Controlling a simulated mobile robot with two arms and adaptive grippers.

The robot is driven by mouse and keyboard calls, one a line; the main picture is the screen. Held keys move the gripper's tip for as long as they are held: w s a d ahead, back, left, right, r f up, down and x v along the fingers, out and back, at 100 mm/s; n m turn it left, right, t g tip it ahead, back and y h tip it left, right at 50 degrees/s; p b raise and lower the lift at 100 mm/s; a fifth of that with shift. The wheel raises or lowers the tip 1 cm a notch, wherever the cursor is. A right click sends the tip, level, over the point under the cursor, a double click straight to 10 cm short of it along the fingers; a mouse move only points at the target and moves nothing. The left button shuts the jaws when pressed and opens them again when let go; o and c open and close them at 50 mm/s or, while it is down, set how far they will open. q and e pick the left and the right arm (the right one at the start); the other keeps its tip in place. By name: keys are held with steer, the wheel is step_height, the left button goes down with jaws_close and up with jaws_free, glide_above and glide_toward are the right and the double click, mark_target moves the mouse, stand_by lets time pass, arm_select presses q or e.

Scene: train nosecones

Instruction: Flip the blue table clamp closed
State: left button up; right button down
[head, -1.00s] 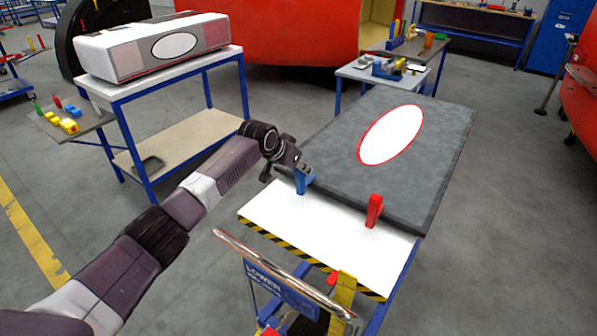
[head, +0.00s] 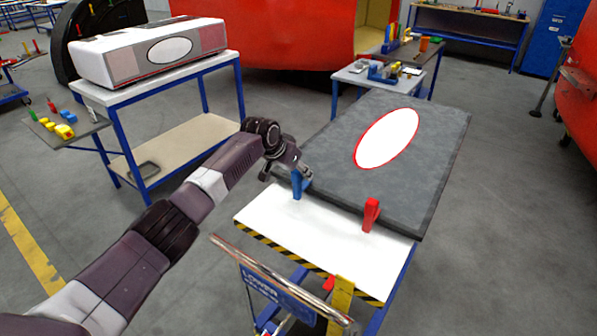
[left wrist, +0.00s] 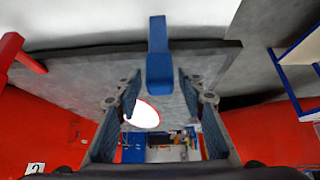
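The blue table clamp (head: 297,186) stands at the left of the near edge of a dark grey panel (head: 330,165) on a white-topped table (head: 300,232). My left gripper (head: 302,172) is right at the top of the clamp and partly covers it in the head view. In the left wrist view, the left gripper (left wrist: 160,84) is open, its two fingers spread apart. The blue clamp (left wrist: 158,62) shows between and just beyond the fingertips, with a clear gap on each side. Contact cannot be told. My right gripper is not in view.
A red clamp (head: 371,215) stands at the same panel edge, to the right. A push handle (head: 275,275) is at the table's near side. A side table with a white box (head: 150,50) stands at the left.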

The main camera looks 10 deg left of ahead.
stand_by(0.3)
arm_select(q)
steer(key=v, duration=1.2)
stand_by(0.4)
